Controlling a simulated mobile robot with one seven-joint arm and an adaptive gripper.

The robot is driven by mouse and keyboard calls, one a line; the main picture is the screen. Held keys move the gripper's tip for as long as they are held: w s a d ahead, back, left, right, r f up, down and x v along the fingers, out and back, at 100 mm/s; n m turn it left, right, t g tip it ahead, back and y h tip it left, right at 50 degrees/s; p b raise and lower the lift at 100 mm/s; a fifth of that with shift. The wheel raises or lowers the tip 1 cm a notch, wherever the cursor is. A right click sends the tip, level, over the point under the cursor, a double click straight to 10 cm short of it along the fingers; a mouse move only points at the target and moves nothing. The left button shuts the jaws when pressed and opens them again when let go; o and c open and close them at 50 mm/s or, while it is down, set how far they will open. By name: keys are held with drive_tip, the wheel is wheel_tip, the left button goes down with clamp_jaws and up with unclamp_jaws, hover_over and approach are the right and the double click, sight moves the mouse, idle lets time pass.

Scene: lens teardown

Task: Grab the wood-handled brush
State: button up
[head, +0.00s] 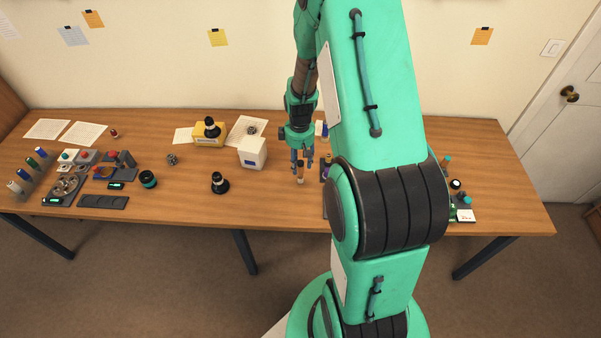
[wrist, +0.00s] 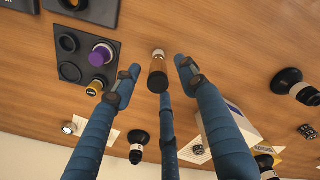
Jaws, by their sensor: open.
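The wood-handled brush (head: 300,174) stands on the table just below my fingertips in the head view. In the wrist view the brush (wrist: 157,76) shows as a short brown cylinder with a pale end, in the gap between the fingers. My gripper (head: 302,155) points down over it with its blue fingers spread. In the wrist view my gripper (wrist: 158,78) is open, one finger on each side of the brush and a third below it. I cannot tell whether any finger touches it. My arm hides part of the table to the right.
A dark tray (wrist: 82,55) with a purple-topped piece (wrist: 100,55) and a yellow-banded piece (wrist: 93,89) lies close by. A white box (head: 253,152) stands left of my gripper, and a black lens part (head: 219,183) farther left. The table between is clear.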

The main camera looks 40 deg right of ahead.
sight(301, 171)
drive_tip(key=shift+d+f+b, duration=0.15)
drive_tip(key=shift+f+b, duration=0.3)
drive_tip(key=shift+f, duration=2.15)
clamp_jaws()
